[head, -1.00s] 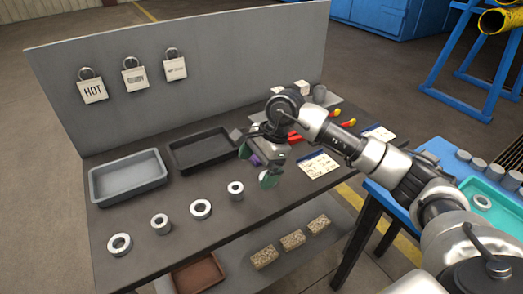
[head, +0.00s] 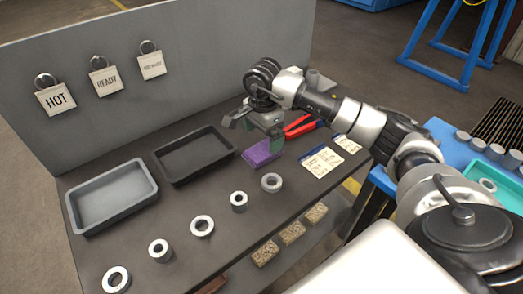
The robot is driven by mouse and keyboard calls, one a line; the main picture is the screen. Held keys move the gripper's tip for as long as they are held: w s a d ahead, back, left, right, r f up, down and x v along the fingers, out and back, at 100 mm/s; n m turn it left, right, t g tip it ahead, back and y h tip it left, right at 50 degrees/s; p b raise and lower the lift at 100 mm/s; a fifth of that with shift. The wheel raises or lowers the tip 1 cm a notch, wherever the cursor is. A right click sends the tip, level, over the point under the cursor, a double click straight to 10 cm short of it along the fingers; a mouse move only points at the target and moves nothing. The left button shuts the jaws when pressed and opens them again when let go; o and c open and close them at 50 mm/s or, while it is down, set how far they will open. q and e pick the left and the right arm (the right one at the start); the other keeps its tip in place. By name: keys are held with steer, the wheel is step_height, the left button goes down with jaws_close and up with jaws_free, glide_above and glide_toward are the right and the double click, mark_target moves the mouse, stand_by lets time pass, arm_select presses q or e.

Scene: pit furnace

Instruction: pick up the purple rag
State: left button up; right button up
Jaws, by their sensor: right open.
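The purple rag (head: 262,152) lies folded flat on the dark workbench, just right of the black tray. My right gripper (head: 252,132) is open above and behind the rag, with its fingers pointing down toward the bench. The fingers hold nothing, and I cannot tell the exact height between them and the rag. My left gripper is out of view.
A black tray (head: 160,166) and a grey tray (head: 73,212) stand left of the rag. Red-handled pliers (head: 300,126) and cards (head: 322,162) lie to its right. Several metal rings, one nearest the rag (head: 271,183), line the front. A grey panel (head: 200,90) stands behind.

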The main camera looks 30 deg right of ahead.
mark_target(259, 152)
steer(key=shift+f, duration=0.35)
steer(key=shift+a+f, duration=0.1)
steer(key=shift+f, duration=0.2)
steer(key=f, duration=0.3)
steer(key=f+p, duration=0.1)
steer(key=shift+w+a+f, duration=0.15)
steer(key=shift+a+f, duration=0.2)
steer(key=shift+f, duration=0.05)
steer(key=c, duration=1)
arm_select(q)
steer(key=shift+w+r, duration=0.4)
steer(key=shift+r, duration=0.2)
arm_select(e)
steer(key=shift+r, duration=0.1)
